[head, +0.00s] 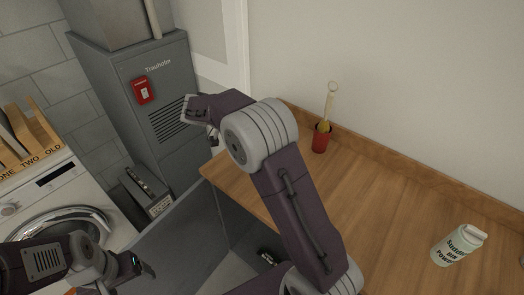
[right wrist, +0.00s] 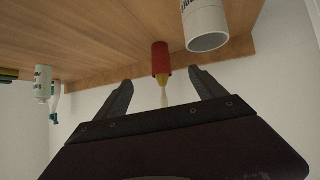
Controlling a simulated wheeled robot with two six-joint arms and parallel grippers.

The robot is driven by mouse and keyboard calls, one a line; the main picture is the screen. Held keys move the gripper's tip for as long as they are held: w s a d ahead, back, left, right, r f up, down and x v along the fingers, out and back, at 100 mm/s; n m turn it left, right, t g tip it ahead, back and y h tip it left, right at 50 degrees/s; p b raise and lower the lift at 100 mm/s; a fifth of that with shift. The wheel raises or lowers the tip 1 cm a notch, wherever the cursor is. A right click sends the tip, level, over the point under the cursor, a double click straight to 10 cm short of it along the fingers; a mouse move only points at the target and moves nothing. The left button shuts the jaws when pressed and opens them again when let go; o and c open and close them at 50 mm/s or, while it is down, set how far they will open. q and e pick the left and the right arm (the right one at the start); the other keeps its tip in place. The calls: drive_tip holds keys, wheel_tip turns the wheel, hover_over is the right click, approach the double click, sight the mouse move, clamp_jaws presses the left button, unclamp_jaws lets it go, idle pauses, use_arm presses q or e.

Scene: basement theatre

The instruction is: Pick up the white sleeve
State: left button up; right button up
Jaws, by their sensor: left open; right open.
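A white cylinder with dark lettering, which looks like the white sleeve (right wrist: 205,25), shows at the top of the right wrist view against the wooden counter. I cannot make it out in the head view, where my right arm covers part of the counter. My right gripper (right wrist: 161,80) is open and empty in the right wrist view, with the sleeve beyond its right finger, apart from it. In the head view its fingers are not clear. My left gripper (head: 138,267) is open at the lower left, near the washing machine and far from the counter.
A red cup (head: 321,139) holding a pale yellow utensil stands on the wooden counter (head: 375,205) by the wall. A pale green powder bottle (head: 458,245) stands at the right. The washing machine (head: 60,205) and grey furnace (head: 150,75) are at the left. The counter's middle is clear.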

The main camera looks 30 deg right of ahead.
drive_tip(key=w+f+h, duration=0.1)
drive_tip(key=w+f, duration=0.1)
drive_tip(key=w+f+t+h+b, duration=0.1)
drive_tip(key=w+f, duration=0.4)
drive_tip(key=shift+w+a+h+b, duration=0.1)
drive_tip(key=shift+a+h+b, duration=0.2)
drive_tip(key=shift+a+h, duration=0.1)
drive_tip(key=x, duration=0.4)
drive_tip(key=shift+d+f+p, duration=0.1)
drive_tip(key=shift+d+p, duration=0.25)
drive_tip(key=shift+p, duration=0.05)
drive_tip(key=shift+w+d+f, duration=0.15)
drive_tip(key=shift+d+f, duration=0.05)
drive_tip(key=shift+d, duration=0.05)
drive_tip(key=shift+a+r, duration=0.1)
drive_tip(key=c, duration=1.5)
use_arm(q)
wheel_tip(320, 180, down, 2)
drive_tip(key=shift+f, duration=0.15)
